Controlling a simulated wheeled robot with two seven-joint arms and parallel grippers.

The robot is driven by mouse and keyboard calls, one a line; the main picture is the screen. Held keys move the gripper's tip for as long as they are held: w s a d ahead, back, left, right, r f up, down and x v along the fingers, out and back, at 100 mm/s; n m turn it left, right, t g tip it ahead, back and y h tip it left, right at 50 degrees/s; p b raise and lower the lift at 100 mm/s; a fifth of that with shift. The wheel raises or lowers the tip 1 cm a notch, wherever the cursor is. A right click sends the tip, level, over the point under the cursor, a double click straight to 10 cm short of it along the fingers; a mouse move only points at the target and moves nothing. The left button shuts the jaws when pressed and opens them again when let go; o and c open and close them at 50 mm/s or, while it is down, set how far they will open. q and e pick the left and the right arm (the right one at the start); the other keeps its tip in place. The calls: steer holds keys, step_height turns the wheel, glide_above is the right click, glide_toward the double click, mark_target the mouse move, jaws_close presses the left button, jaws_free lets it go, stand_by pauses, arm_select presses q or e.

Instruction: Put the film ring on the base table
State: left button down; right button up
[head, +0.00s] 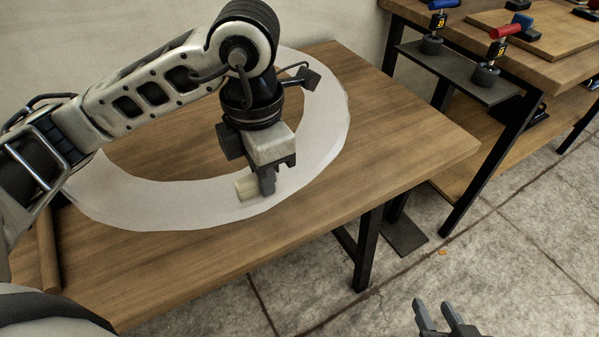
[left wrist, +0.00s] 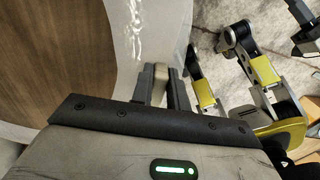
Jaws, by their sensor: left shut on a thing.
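The film ring (head: 190,203) is a large, flat, white ring spread over the wooden base table (head: 410,140). I cannot tell whether all of it touches the wood. My left gripper (head: 254,188) points down at the ring's front edge and is shut on it, with a small cream block (head: 246,188) at its fingertips. The left wrist view shows the fingers (left wrist: 160,84) closed around this cream piece, beside the translucent band (left wrist: 145,35). My left arm hides part of the ring. My right gripper (head: 447,318) is open and empty over the floor, low at the right.
A second wooden bench (head: 560,72) at the back right carries several clamps with red and blue handles (head: 505,31). A dark metal plate (head: 460,75) juts from it. A wall stands behind the base table. The tiled floor (head: 500,250) at the right is mostly clear.

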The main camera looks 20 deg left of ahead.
arm_select(q)
steer(key=w+d+f, duration=0.1)
steer(key=w, duration=0.1)
steer(key=w+d+f, duration=0.1)
steer(key=w, duration=0.1)
steer(key=w+d+f, duration=0.1)
steer(key=w, duration=0.1)
steer(key=shift+w+f+b, duration=0.1)
steer(key=shift+b, duration=0.2)
glide_above(314, 196)
steer(key=f, duration=0.4)
steer(key=shift+s+a+f+b, duration=0.2)
steer(key=shift+s+f+b, duration=0.1)
steer(key=shift+f+b, duration=0.1)
steer(key=shift+w+d+f, duration=0.15)
steer(key=shift+w+f, duration=0.15)
steer(key=shift+f, duration=0.1)
step_height(314, 196, down, 3)
steer(key=shift+f, duration=0.1)
arm_select(e)
steer(key=shift+f, duration=0.35)
arm_select(q)
steer(key=shift+f, duration=0.15)
steer(key=c, duration=1.4)
jaws_free()
steer(key=shift+o, duration=0.2)
arm_select(e)
steer(key=shift+f, duration=0.15)
